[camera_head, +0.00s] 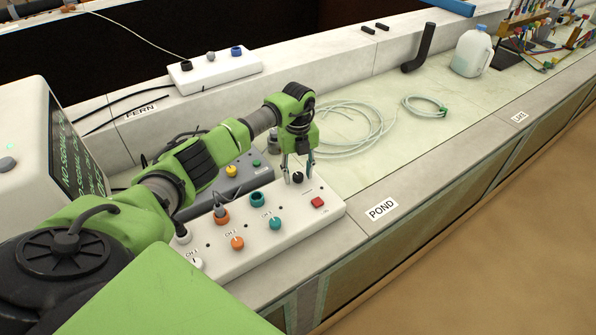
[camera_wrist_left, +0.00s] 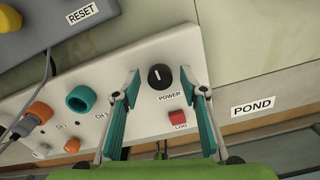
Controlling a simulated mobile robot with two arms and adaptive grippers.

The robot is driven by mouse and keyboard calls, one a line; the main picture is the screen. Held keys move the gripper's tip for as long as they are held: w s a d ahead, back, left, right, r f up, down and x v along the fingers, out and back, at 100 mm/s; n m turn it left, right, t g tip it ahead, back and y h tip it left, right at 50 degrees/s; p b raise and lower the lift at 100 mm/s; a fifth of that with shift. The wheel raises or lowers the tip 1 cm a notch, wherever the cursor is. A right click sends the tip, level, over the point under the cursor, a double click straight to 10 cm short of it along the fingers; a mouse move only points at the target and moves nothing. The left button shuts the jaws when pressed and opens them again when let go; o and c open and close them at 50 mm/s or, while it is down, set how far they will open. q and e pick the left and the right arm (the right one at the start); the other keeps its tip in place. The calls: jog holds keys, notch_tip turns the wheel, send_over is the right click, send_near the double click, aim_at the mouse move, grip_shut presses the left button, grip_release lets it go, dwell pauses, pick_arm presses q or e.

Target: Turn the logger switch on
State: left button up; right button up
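The white logger box (camera_head: 268,236) lies on the bench in the head view, with coloured connectors on its top. At its right end are a black round POWER knob (camera_wrist_left: 160,77) with a white mark and a red square LOG switch (camera_wrist_left: 178,117). The switch also shows in the head view (camera_head: 317,203). My left gripper (camera_head: 299,174) points down over this end, open and empty. In the left wrist view its fingertips (camera_wrist_left: 160,73) appear either side of the knob; I cannot tell whether they touch it. My right gripper is out of view.
A grey box (camera_head: 240,181) with a yellow button and a RESET label (camera_wrist_left: 82,13) stands behind the logger. A monitor (camera_head: 52,140) is at left. Coiled clear tubing (camera_head: 352,128) and a jug (camera_head: 472,52) lie farther along the bench. A POND label (camera_head: 381,209) marks the front ledge.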

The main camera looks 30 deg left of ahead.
pick_arm(q)
jog(key=shift+c, duration=0.3)
jog(key=c, duration=1)
jog(key=shift+c, duration=0.2)
